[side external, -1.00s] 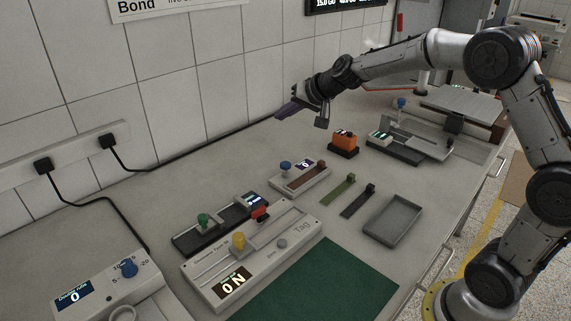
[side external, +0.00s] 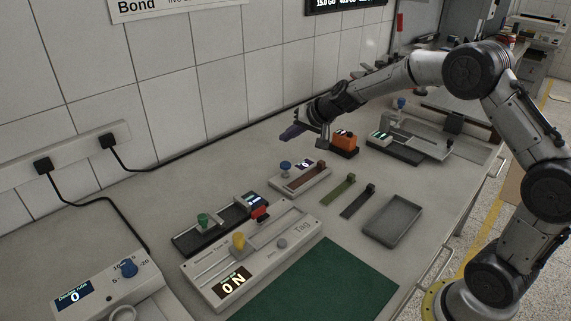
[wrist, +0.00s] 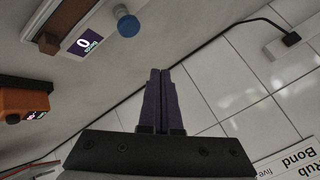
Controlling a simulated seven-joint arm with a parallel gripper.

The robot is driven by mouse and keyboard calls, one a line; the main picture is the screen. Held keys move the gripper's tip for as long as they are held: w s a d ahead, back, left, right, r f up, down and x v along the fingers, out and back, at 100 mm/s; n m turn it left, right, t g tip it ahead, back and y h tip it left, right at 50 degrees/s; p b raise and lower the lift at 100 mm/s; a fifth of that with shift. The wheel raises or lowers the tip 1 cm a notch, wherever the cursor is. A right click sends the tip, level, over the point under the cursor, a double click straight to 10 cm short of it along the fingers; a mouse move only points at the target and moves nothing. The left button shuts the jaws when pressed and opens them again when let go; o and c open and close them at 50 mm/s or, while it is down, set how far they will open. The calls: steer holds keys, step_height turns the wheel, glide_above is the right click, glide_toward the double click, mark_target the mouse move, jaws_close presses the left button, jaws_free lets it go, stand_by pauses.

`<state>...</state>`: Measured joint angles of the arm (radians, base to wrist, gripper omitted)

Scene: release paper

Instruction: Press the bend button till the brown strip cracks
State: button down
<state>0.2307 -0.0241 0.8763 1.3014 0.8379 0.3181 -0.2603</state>
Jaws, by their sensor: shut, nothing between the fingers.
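The bend device (side external: 300,180) is a pale box with a blue button (side external: 285,166), a small display reading 0 (side external: 305,164) and a brown strip (side external: 306,176) lying along it. In the wrist view the blue button (wrist: 128,26) and the display (wrist: 84,44) are at the top, with one end of the brown strip (wrist: 48,42) at the upper left. The strip looks whole. My gripper (side external: 286,136) is shut and empty, above and behind the device, apart from the button. Its purple fingers (wrist: 160,75) are together in the wrist view.
An orange device (side external: 345,141) stands just right of my gripper. Green and dark strips (side external: 340,189) and a grey tray (side external: 393,220) lie to the right. A tester with a yellow knob (side external: 238,240) and a green-knobbed device (side external: 203,220) are in front. The tiled wall is behind.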

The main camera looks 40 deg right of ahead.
mark_target(285, 164)
steer(key=shift+f, duration=2.9)
steer(key=shift+f, duration=0.25)
steer(key=shift+f, duration=0.2)
steer(key=shift+f, duration=1.05)
stand_by(0.8)
steer(key=shift+r, duration=1.4)
steer(key=shift+r, duration=2.55)
